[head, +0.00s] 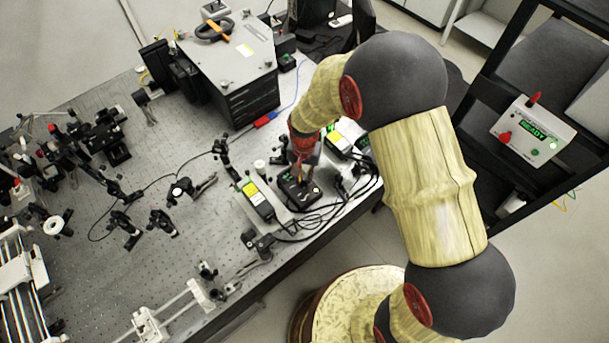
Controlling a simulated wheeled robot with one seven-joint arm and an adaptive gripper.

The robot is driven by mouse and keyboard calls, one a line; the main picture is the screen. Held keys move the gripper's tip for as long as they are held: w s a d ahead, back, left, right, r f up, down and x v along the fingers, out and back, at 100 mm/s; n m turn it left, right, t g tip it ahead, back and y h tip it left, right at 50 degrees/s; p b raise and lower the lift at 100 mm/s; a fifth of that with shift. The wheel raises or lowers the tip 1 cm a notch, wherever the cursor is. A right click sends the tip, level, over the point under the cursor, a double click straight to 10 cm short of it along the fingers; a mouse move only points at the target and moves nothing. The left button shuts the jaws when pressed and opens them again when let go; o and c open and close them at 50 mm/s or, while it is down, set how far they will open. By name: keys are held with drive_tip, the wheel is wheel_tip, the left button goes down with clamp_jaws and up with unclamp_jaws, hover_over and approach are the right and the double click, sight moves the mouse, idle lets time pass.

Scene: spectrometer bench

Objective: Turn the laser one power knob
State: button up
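My gripper (302,176) points down at a small black box (291,201) near the right edge of the optical table. The fingertips are at or just above the top of this box. I cannot tell whether they touch it. A small pale lit spot (316,189) shows on the box, right of the fingers. No knob is clearly visible there; the fingers may cover it. Whether the fingers are open or shut is too small to tell. I cannot read which unit is laser one. A black unit with a yellow label (256,199) lies left of the box.
Another labelled black unit (338,143) lies behind my gripper. Loose black cables (318,220) run in front of the box. A large grey housing (232,65) stands behind. Optic mounts (165,222) fill the left. A white READY box (533,131) hangs on the rack at right.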

drive_tip(key=o, duration=0.4)
drive_tip(key=shift+o, duration=0.2)
